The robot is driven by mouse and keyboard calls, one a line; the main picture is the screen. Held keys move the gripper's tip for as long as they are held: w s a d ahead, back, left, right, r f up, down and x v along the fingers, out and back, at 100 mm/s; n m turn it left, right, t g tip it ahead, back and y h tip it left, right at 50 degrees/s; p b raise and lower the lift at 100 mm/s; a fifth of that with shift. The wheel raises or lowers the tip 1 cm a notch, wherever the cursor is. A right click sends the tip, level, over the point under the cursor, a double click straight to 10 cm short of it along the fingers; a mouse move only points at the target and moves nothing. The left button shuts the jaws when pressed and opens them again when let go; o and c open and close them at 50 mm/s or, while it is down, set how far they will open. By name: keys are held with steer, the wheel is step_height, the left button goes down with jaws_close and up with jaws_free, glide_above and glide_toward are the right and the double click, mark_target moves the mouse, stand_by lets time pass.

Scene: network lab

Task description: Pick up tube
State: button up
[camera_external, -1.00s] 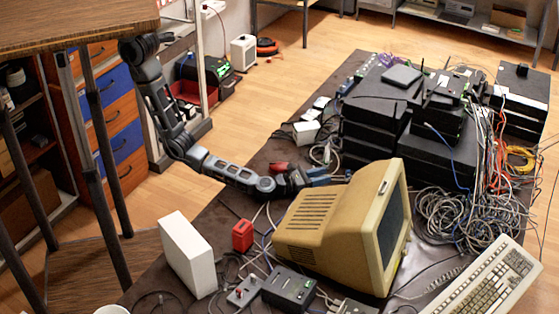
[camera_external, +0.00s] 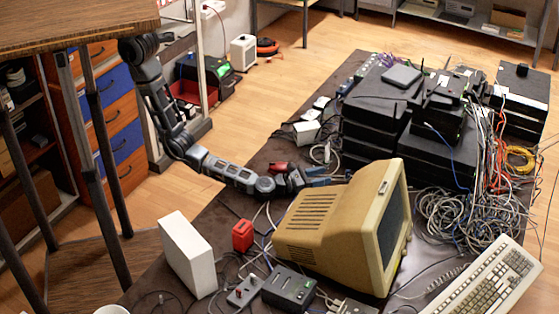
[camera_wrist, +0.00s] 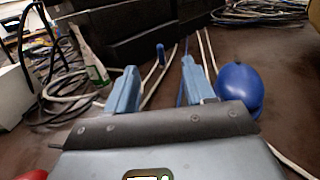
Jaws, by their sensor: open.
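My gripper (camera_external: 318,175) is low over the dark table behind the beige monitor. In the wrist view its two blue fingers (camera_wrist: 158,80) are apart, with nothing held between them. A small blue upright piece (camera_wrist: 160,53) shows ahead, in the gap between the fingers, near pale cables. A rounded blue object (camera_wrist: 239,90) lies just right of the right finger. A pale slim item with a green patch (camera_wrist: 98,71) is left of the left finger. I cannot tell for certain which of these is the tube; none is clear in the external view.
The beige monitor (camera_external: 322,225) stands close in front of my gripper. Stacked black network boxes (camera_external: 375,125) are to the right, with tangled cables (camera_external: 450,215). A red box (camera_external: 243,236) and a white box (camera_external: 188,252) stand nearer the camera. Loose cables cross the table.

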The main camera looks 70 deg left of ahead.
steer(key=o, duration=0.3)
steer(key=shift+a+f, duration=0.15)
step_height(320, 180, up, 24)
steer(key=n+g+h, duration=0.5)
steer(key=n, duration=0.9)
glide_above(327, 156)
steer(key=s+d, duration=0.1)
step_height(327, 156, down, 7)
steer(key=s+a+r+n+g+h+p, duration=0.1)
steer(key=s+a+r+n+h, duration=0.2)
steer(key=a+r+n+h, duration=0.7)
steer(key=d+f+n+y, duration=0.2)
steer(key=d+f, duration=0.1)
steer(key=f, duration=1.7)
steer(key=shift+f+p+x, duration=0.15)
steer(key=shift+p+x, duration=0.25)
steer(key=shift+x, duration=1.65)
steer(key=shift+f+p+x, duration=0.2)
steer(key=shift+p+x, duration=0.2)
steer(key=shift+x, duration=1.65)
